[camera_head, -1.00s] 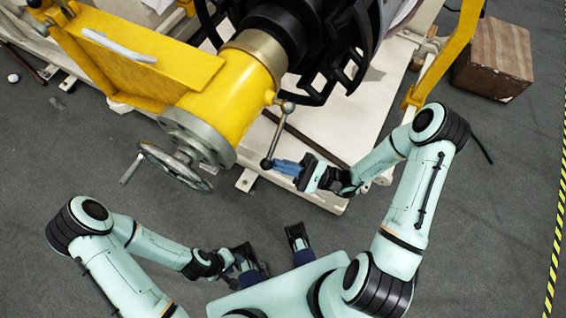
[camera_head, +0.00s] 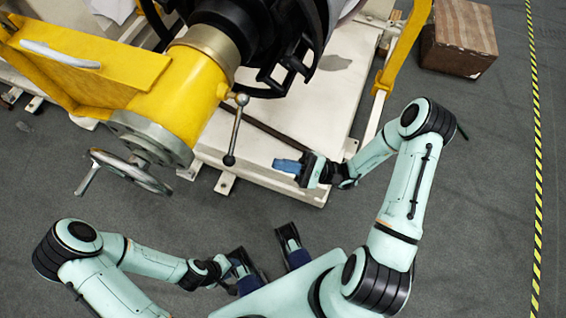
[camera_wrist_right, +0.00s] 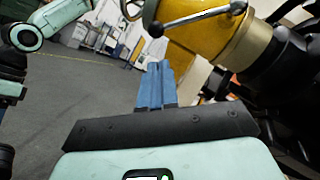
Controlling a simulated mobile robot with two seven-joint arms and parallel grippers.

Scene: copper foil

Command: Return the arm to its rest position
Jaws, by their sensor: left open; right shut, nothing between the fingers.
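My right gripper (camera_head: 284,166) is shut and empty, its blue fingers together, over the edge of the pale base plate. In the right wrist view its closed blue fingers (camera_wrist_right: 154,86) point toward the yellow machine. In the head view a metal lever with a ball end (camera_head: 230,158) hangs left of these fingertips, with a visible gap between them. My left gripper (camera_head: 268,264) is open and low in the head view, near my own body, with nothing seen between its fingers. My right arm is bent, with its elbow out to the right.
The yellow machine (camera_head: 185,90) with its handwheel (camera_head: 130,170) stands at upper left on a pale base plate (camera_head: 270,165). A brown box (camera_head: 458,38) sits at upper right. A yellow-black floor stripe (camera_head: 537,150) runs down the right. Grey floor is open at right.

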